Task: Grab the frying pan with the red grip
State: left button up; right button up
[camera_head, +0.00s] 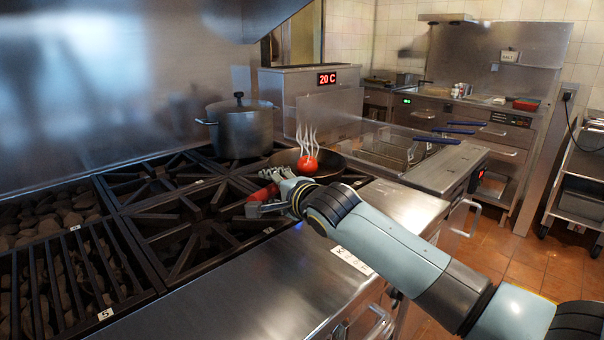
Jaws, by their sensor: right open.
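The frying pan (327,168) is dark and sits on a back right burner of the stove, with a red tomato-like item (307,166) and pale wisps of steam in it. Its red grip (263,193) points toward the front left. My right gripper (258,202) is at the red grip, with its jaws open and the grip close to or between the fingers; I cannot tell whether they touch it. The gripper and wrist hide part of the handle and the pan's near rim. My left gripper does not show.
A lidded steel pot (240,131) stands behind the pan on the stove. Black burner grates (185,225) lie to the left. A bare steel counter edge (265,285) runs along the front. Fryers with blue-handled baskets (437,140) stand to the right.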

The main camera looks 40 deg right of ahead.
jog(key=shift+w+f, duration=0.1)
jog(key=shift+w, duration=0.15)
grip_shut()
jog(key=shift+s, duration=0.1)
dwell(0.4)
